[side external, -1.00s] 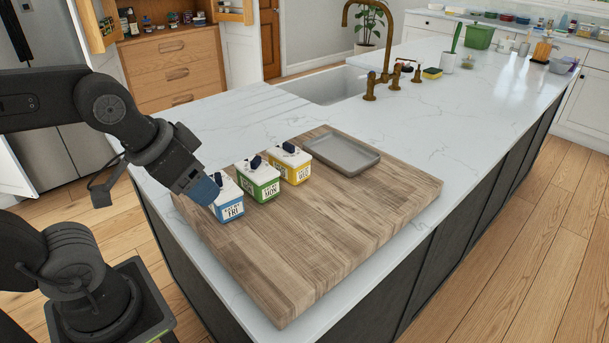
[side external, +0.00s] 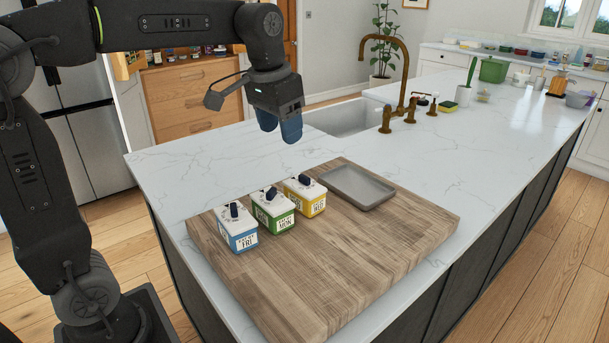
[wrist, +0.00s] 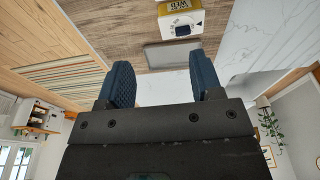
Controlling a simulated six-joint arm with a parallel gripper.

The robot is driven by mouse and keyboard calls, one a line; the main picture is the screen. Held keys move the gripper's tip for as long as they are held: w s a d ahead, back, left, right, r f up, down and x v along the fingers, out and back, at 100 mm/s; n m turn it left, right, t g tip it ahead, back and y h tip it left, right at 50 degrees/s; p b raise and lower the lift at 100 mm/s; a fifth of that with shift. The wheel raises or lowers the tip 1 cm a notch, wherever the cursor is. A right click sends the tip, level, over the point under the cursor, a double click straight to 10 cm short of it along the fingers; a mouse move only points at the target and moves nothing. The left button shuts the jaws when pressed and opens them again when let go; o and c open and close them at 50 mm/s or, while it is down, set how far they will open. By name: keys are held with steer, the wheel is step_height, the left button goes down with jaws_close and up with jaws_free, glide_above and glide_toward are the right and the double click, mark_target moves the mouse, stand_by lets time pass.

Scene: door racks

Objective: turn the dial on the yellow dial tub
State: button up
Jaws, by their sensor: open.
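The yellow dial tub (side external: 307,199) stands on the wooden board (side external: 360,260), at the right end of a row of three tubs. It has a white lid with a dark dial (side external: 304,180) on top. In the wrist view the yellow tub (wrist: 180,20) shows at the top, partly cut off by the frame edge. My gripper (side external: 281,138) is raised above the counter, behind and above the yellow tub, apart from it. Its blue fingers point down, and in the wrist view (wrist: 160,85) they are spread with nothing between them.
A green tub (side external: 275,214) and a blue tub (side external: 240,234) stand left of the yellow one on the board. A grey tray (side external: 357,186) lies to its right. The sink (side external: 340,117) and brass tap (side external: 400,80) are behind. The front of the board is clear.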

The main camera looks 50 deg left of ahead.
steer(key=g, duration=0.2)
glide_above(304, 176)
steer(key=f, duration=0.1)
step_height(304, 176, down, 14)
steer(key=shift+f, duration=0.15)
steer(key=c, duration=0.9)
steer(key=shift+c, duration=0.2)
